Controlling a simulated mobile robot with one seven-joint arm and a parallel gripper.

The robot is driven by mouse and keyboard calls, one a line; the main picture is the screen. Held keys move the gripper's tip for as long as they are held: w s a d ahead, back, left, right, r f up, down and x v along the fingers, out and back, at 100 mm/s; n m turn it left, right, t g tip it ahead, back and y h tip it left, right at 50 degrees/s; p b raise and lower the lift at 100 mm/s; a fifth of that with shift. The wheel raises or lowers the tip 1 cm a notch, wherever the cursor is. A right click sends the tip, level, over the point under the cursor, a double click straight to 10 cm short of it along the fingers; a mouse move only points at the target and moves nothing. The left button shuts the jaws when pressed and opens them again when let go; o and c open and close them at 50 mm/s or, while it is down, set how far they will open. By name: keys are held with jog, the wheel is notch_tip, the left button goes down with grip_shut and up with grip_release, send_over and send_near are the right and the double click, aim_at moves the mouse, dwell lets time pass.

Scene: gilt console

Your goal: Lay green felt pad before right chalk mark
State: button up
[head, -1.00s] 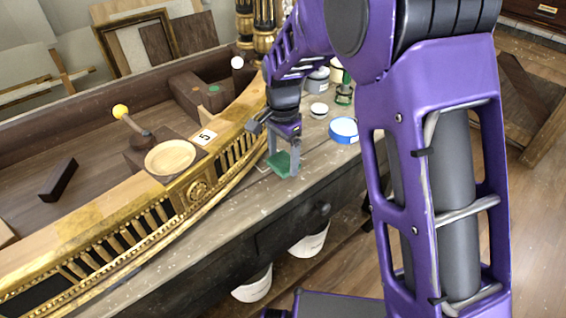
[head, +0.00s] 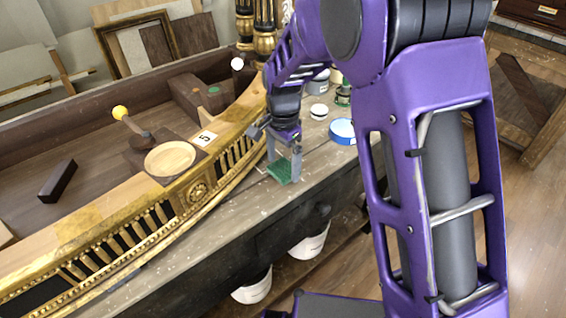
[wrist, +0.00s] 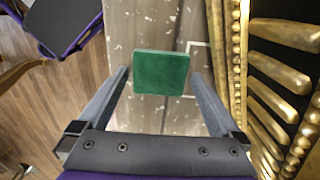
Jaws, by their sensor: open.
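The green felt pad (head: 280,173) is a small dark green square. It appears to lie flat on the worn wooden bench top, and it also shows in the wrist view (wrist: 160,73). My gripper (head: 284,171) is low over the bench with its fingers apart, one on each side of the pad. In the wrist view a gap shows between the pad and each finger. A thin pale angled chalk line (wrist: 195,43) lies on the bench just right of the pad's far corner. I cannot make out another chalk mark clearly.
The gilt console's balustrade (wrist: 238,60) runs close along the bench, right of the pad in the wrist view. A blue-lidded tin (head: 343,130) and several jars stand farther back. White buckets (head: 310,243) sit below the bench. The bench front left of my gripper is clear.

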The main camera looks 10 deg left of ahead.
aim_at(283, 168)
notch_tip(283, 168, up, 12)
jog(key=p, duration=0.1)
jog(key=shift+f, duration=0.15)
dwell(0.4)
